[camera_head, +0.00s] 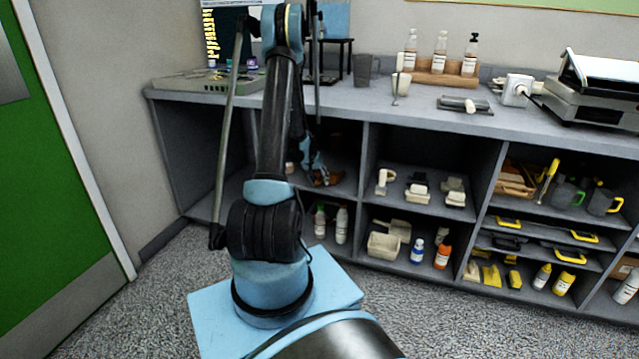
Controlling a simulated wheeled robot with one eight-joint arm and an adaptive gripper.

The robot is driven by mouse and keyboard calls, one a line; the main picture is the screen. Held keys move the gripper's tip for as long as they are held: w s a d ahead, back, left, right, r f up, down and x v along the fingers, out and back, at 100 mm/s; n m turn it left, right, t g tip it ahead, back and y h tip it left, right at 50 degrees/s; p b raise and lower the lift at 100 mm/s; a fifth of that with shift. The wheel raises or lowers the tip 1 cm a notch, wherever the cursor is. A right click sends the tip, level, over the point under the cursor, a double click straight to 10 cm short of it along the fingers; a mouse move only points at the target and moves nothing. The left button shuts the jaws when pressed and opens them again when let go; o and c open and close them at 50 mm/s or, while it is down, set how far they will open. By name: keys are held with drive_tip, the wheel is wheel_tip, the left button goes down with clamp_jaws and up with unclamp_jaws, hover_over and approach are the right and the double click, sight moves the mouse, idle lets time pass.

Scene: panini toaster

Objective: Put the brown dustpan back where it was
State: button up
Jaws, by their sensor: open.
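My gripper (322,176) is small and partly hidden behind my arm. It reaches into the upper left-centre compartment of the shelf unit and is open. A small brown-orange shape (328,178) shows right at its fingertips, low in that compartment. It may be the brown dustpan, but it is too small and dark to be sure, and I cannot tell whether the fingers touch it. A beige scoop-like item (383,245) lies in the lower middle compartment, apart from my gripper.
The grey counter (430,112) holds bottles in a wooden rack (440,80), a grey cup (362,70) and a panini toaster (597,95). Brushes (418,192) and yellow-handled tools fill other compartments. Two bottles (331,224) stand below my gripper. A green door (50,180) is at the left.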

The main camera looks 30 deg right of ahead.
drive_tip(key=v, duration=1)
drive_tip(key=shift+r, duration=0.3)
drive_tip(key=shift+a, duration=0.15)
drive_tip(key=s+a+r+n+y, duration=0.1)
drive_tip(key=s+a+r, duration=0.2)
drive_tip(key=a+r, duration=0.3)
drive_tip(key=s+a+r+n, duration=0.2)
drive_tip(key=s+a+r, duration=0.15)
drive_tip(key=a, duration=0.55)
drive_tip(key=s+a+r+n+y, duration=0.1)
drive_tip(key=s+a+r, duration=0.35)
drive_tip(key=a, duration=0.25)
drive_tip(key=s+a+f+n+y, duration=0.1)
drive_tip(key=s+a+n, duration=0.1)
drive_tip(key=s+a, duration=0.6)
drive_tip(key=s+a+f+n+y, duration=0.2)
drive_tip(key=s+a, duration=0.7)
drive_tip(key=s, duration=0.5)
drive_tip(key=shift+n+t, duration=0.3)
drive_tip(key=shift+n, duration=0.3)
drive_tip(key=shift+s+a, duration=0.1)
drive_tip(key=shift+s, duration=0.05)
